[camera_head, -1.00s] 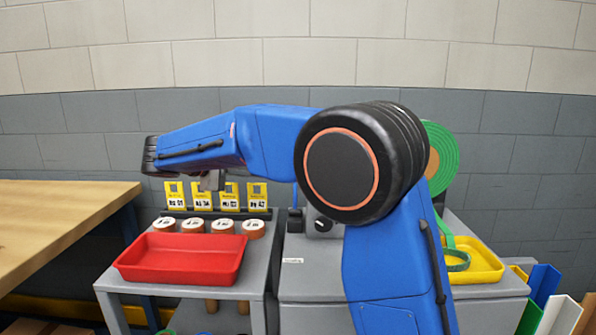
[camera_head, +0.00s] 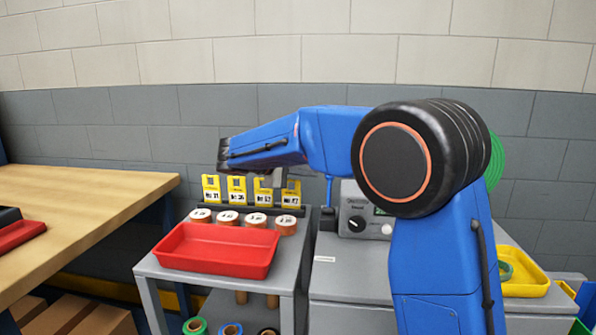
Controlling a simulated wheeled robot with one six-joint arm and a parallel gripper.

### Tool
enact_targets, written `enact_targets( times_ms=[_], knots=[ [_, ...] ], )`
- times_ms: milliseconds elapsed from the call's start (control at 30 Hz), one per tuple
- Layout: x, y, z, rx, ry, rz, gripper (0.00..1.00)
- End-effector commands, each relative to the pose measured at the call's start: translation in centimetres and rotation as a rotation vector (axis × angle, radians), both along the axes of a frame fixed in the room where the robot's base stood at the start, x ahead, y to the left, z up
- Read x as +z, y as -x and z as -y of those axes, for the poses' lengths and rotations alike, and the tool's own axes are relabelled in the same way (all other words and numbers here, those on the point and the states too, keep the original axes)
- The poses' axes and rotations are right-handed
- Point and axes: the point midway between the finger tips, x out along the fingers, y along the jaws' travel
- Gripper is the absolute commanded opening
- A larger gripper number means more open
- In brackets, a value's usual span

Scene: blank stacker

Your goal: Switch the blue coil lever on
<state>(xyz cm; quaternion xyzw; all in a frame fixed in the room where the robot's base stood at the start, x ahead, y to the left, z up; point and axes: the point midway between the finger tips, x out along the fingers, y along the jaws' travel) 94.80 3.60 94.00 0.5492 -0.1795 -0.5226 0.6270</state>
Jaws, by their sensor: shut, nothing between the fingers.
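A small dark blue lever (camera_head: 329,192) stands upright on a dark base at the left end of the grey machine, beside its control panel. Which setting it is in I cannot tell. My gripper (camera_head: 279,179) shows as a small grey part below my blue forearm, mostly hidden by it. It is shut and empty. In the picture it lies left of the lever, over the yellow label cards, apart from the lever. The grey machine (camera_head: 330,283) is partly hidden by my arm. A green coil (camera_head: 496,160) shows behind my elbow.
A red tray (camera_head: 215,262) and several tape rolls (camera_head: 228,218) sit on the grey cart to the left, with yellow cards (camera_head: 211,188) behind. A yellow tray (camera_head: 527,284) is at right. A wooden bench (camera_head: 80,205) stands far left. Coils, one blue (camera_head: 230,329), lie below.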

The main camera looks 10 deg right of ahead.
Motion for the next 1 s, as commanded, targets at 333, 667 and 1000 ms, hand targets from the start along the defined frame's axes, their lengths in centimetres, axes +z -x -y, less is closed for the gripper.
enact_targets(
  times_ms=[333,667,1000],
  knots=[
    [0.7,1.9,2.2,0.001,0.000,0.002,0.00],
    [1.1,2.8,2.4,-0.001,0.001,-0.001,0.00],
    [1.1,2.6,2.4,0.000,0.004,0.008,0.00]
  ],
)
